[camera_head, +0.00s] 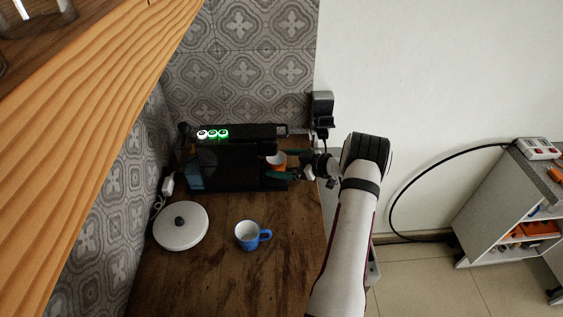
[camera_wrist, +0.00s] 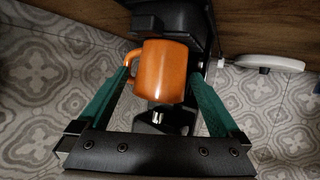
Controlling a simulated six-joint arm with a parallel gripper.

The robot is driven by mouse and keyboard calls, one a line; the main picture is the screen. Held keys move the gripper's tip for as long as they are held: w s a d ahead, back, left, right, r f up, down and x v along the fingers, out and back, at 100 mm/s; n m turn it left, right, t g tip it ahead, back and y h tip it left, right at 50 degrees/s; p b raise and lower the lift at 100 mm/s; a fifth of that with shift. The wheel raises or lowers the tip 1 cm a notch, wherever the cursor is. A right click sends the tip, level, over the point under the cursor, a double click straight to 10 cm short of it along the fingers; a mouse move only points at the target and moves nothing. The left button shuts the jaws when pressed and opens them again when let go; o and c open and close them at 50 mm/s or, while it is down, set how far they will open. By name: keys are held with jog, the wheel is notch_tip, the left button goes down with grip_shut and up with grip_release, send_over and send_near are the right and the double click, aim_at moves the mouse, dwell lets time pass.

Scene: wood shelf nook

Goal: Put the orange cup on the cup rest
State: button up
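The orange cup (camera_head: 278,160) is at the right end of the black coffee machine (camera_head: 240,152), partly hidden by my gripper. In the wrist view the cup (camera_wrist: 160,72) has its handle at the left and lies between my two green fingers. My gripper (camera_head: 284,164) reaches in from the right, with one finger on each side of the cup. The fingertips (camera_wrist: 159,74) are very close to the cup; firm contact is not clear. The cup's base is close against the black cup rest (camera_wrist: 175,22); I cannot tell whether it touches. A silver nozzle (camera_wrist: 157,117) faces the cup's other end.
A blue cup (camera_head: 248,236) and a round white lid-like disc (camera_head: 181,226) stand on the wooden counter (camera_head: 240,285) in front of the machine. An overhead wood shelf (camera_head: 90,110) is at left. The counter's front right is clear.

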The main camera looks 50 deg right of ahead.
jog(key=shift+s+d+r, duration=0.1)
jog(key=shift+s+r, duration=0.1)
jog(key=shift+r, duration=0.15)
jog(key=v, duration=1.1)
jog(key=shift+s, duration=0.3)
